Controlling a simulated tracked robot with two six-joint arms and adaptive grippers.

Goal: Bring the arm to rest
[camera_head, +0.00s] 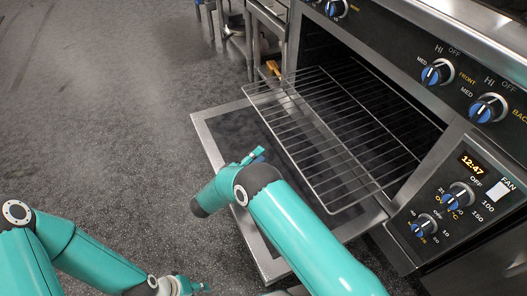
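My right arm comes in from the bottom and reaches over the open oven door. Its gripper (254,156) is partly hidden behind the wrist and shows as small teal and blue parts beside the pulled-out rack. I cannot tell whether its fingers are open or shut, and nothing shows held. My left arm bends in at the lower left, over the floor. Its gripper (188,286) is at the bottom edge, mostly cut off, and its finger state is unclear.
The oven door (215,129) is folded down, jutting out from the oven. A wire rack (330,135) sticks partly out above it. The control panel (462,200) with knobs is on the right. Metal legs (232,30) stand at the top. The floor (90,110) at left is clear.

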